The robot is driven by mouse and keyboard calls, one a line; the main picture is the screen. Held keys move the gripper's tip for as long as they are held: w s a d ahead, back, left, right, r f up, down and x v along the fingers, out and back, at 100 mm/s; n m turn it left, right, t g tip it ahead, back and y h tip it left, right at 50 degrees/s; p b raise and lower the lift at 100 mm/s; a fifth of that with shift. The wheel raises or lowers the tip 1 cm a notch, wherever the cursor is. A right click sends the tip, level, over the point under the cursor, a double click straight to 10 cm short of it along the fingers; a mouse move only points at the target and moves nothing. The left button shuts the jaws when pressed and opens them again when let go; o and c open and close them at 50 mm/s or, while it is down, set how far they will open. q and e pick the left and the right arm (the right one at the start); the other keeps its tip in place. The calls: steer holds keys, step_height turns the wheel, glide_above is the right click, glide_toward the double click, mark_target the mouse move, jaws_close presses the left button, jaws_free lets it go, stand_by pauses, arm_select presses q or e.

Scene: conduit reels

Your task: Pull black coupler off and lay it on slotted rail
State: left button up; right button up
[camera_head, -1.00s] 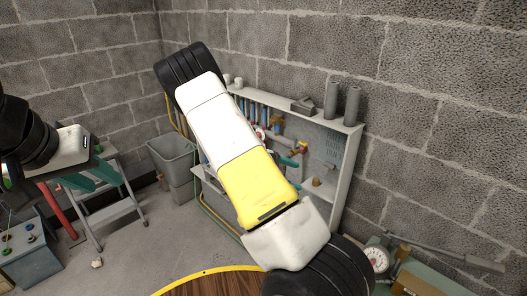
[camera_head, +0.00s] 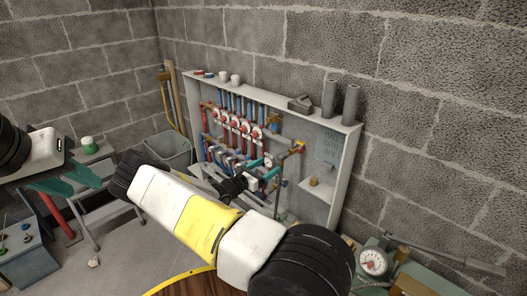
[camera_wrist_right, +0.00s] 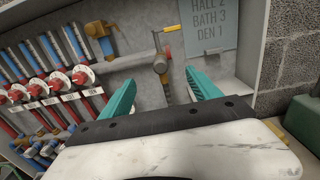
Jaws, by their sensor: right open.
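My right gripper (camera_wrist_right: 160,77) is open and empty, its two teal fingers pointing at the cabinet's back panel. A brass fitting with a yellow handle (camera_wrist_right: 172,25) and a grey upright pipe stand beyond the gap between the fingers. In the head view its teal fingertips (camera_head: 268,168) show at the lower right of the pipework. I cannot pick out the black coupler or the slotted rail for certain in either view; my right arm hides the lower part of the cabinet. My left gripper (camera_head: 72,182) is at the left, teal fingers apart, away from the cabinet.
The open wall cabinet (camera_head: 349,160) holds red and blue pipes with several red-and-white valves (camera_head: 232,121). Two grey cylinders (camera_head: 351,102) and white cups stand on top. A grey bin (camera_head: 168,150) is left of it, and a gauge (camera_head: 373,262) is at lower right.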

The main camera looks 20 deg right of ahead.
mark_target(279, 159)
steer(key=shift+d, duration=0.1)
steer(key=shift+x, duration=4.45)
jaws_close()
steer(key=shift+s, duration=0.1)
steer(key=shift+v, duration=3)
